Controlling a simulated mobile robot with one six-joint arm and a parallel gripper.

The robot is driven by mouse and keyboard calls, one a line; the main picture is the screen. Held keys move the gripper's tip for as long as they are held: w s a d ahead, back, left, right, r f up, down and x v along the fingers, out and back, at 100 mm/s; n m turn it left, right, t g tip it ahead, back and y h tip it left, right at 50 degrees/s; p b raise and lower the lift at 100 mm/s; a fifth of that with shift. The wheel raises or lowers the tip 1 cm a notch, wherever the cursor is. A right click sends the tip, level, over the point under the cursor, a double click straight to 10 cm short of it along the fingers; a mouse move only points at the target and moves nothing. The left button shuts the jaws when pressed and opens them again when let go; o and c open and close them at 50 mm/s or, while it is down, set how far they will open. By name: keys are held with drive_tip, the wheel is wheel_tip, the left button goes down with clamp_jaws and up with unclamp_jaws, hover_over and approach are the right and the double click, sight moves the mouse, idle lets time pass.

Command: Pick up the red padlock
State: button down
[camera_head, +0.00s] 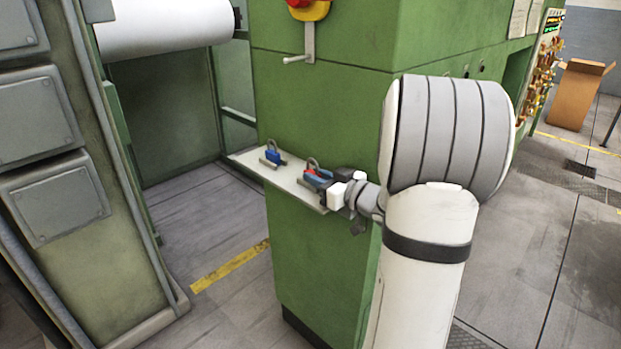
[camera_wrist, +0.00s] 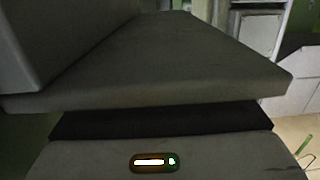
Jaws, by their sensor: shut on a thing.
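The red padlock (camera_head: 310,171) is at the right part of a narrow light shelf (camera_head: 252,160) in the head view. Its grey shackle points up and part of its red body shows. My gripper (camera_head: 316,178) reaches in from the right and is shut on the red padlock. The jaws hide much of its body. I cannot tell whether the padlock still touches the shelf. The wrist view is filled by dark grey surfaces close to the camera, and the padlock cannot be made out there.
A blue padlock (camera_head: 273,155) stands on the left part of the shelf, apart from my gripper. The shelf is fixed to a green machine column (camera_head: 320,250). A metal handle (camera_head: 298,59) sticks out above. A grey-green cabinet (camera_head: 75,200) stands at left, with open floor between.

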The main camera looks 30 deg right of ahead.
sight(318, 173)
wheel_tip(318, 173, up, 10)
drive_tip(key=shift+r+p, duration=0.1)
drive_tip(key=shift+p, duration=0.5)
idle(0.5)
